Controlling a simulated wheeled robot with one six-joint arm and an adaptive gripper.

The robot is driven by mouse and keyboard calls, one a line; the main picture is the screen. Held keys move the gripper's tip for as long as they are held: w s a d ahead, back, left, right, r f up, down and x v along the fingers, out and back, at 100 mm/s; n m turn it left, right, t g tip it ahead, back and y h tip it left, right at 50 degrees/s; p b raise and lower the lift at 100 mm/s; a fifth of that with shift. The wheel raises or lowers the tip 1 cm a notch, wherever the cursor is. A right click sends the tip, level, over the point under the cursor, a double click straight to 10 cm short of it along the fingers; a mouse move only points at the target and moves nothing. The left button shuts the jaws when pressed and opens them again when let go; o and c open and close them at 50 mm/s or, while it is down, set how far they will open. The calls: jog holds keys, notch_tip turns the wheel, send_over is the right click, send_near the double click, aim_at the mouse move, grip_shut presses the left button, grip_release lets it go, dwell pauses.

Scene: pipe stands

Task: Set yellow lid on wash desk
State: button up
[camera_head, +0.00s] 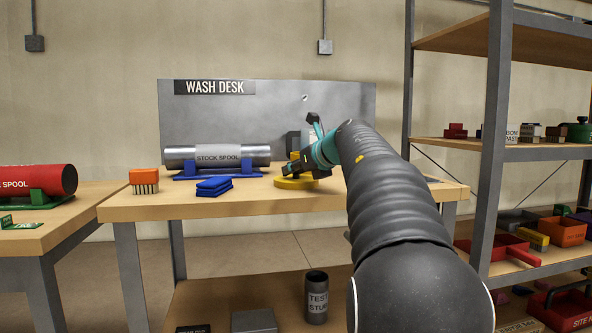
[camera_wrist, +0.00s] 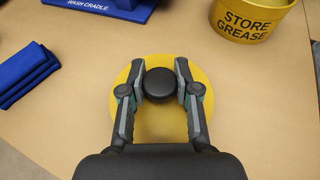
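The yellow lid (camera_head: 297,183) is a flat disc low over the wash desk (camera_head: 225,206) top, right of the middle, and looks level and down on the wood. In the wrist view the lid (camera_wrist: 158,122) has a round black knob (camera_wrist: 160,84) at its centre. My gripper (camera_wrist: 160,80) points down over the lid, with one finger on each side of the knob, and both fingers look pressed against it. In the head view my gripper (camera_head: 298,165) partly hides the knob and the lid's far side.
A steel stock spool (camera_head: 218,157) lies in a blue cradle left of the lid. A yellow store grease tub (camera_wrist: 247,20) stands close behind right. Bare wood lies around the lid's front.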

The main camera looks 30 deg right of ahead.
jog(key=o, duration=0.3)
jog(key=shift+o, duration=0.2)
jog(key=shift+r, duration=0.1)
jog(key=p+v, duration=0.1)
jog(key=v, duration=1.1)
